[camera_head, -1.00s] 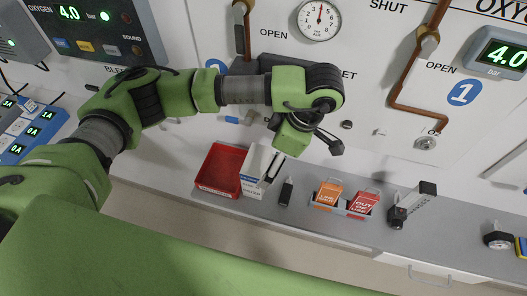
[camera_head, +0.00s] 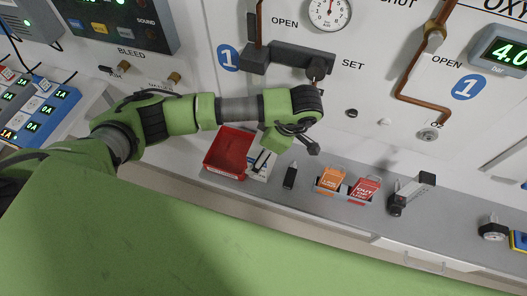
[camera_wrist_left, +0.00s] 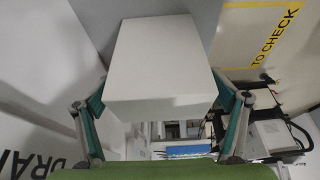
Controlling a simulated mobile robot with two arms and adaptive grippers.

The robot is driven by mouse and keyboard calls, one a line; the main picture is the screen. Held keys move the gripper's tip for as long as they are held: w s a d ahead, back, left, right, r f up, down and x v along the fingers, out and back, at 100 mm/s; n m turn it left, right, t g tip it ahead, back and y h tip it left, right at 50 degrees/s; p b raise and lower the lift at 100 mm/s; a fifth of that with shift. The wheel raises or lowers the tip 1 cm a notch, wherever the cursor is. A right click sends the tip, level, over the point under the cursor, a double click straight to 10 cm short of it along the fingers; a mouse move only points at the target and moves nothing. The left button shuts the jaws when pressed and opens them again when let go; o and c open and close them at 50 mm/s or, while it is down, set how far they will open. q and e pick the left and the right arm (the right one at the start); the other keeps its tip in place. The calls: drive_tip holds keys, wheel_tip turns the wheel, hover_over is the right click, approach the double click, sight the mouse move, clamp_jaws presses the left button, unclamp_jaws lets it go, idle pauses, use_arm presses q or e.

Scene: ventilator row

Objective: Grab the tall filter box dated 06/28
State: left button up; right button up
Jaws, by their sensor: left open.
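A plain white box (camera_wrist_left: 160,60) fills the middle of the left wrist view, between the two teal-padded fingers of my left gripper (camera_wrist_left: 162,105). The fingers are spread, one on each side of the box; I cannot tell whether they touch it. In the head view my left gripper (camera_head: 264,158) points down over white boxes (camera_head: 259,175) on the grey shelf, just right of a red tray. The gripper hides most of them. No 06/28 date is legible on any visible face. My right gripper is not in view.
The red tray (camera_head: 229,153) stands close left of the boxes. To the right are a small black item (camera_head: 290,176), an orange pack (camera_head: 332,179) and a red pack (camera_head: 365,188) in a holder. The wall panel with pipes and knobs rises close behind.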

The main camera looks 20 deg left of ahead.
use_arm(q)
drive_tip(key=shift+x, duration=1)
drive_tip(key=shift+f, duration=0.2)
drive_tip(key=c, duration=1)
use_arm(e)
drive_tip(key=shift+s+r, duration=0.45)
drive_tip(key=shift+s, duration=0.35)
use_arm(q)
drive_tip(key=shift+r, duration=0.1)
drive_tip(key=shift+c, duration=0.2)
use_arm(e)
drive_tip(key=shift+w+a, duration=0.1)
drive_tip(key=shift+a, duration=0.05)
